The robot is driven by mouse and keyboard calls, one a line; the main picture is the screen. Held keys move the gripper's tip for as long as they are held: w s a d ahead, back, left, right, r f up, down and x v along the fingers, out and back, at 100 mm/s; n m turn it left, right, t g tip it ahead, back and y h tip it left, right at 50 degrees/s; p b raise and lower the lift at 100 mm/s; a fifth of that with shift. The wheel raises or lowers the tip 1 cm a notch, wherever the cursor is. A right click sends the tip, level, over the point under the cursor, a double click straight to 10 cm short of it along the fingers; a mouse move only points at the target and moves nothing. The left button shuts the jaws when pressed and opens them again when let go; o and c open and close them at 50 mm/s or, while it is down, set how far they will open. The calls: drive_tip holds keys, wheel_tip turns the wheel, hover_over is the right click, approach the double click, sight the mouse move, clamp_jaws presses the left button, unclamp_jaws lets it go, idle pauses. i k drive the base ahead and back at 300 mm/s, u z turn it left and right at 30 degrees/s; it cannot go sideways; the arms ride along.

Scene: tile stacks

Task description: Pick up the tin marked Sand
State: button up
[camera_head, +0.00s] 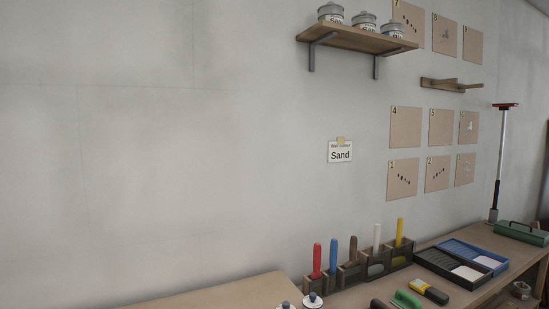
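Three lidded tins stand in a row on a wooden wall shelf (350,38) high in the picture: a left tin (331,13), a middle tin (364,22) and a right tin (392,31). Each has a pale label with dark lettering. The lettering is too small and partly cut off, so I cannot tell which tin is marked Sand. A card (340,152) on the wall below the shelf reads "Sand". My gripper is not in view.
A bench (222,291) runs along the bottom, with a rack (348,277) of coloured-handled tools, a blue tray (467,254) and a green case (521,233). Two white-topped items (312,300) sit at the near edge. Numbered boards (406,126) hang right of the card.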

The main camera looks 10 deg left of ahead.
sight(367, 22)
drive_tip(key=u, duration=0.1)
drive_tip(key=i, duration=0.2)
drive_tip(key=z, duration=1.9)
drive_tip(key=i, duration=3.1)
drive_tip(key=u, duration=3.45)
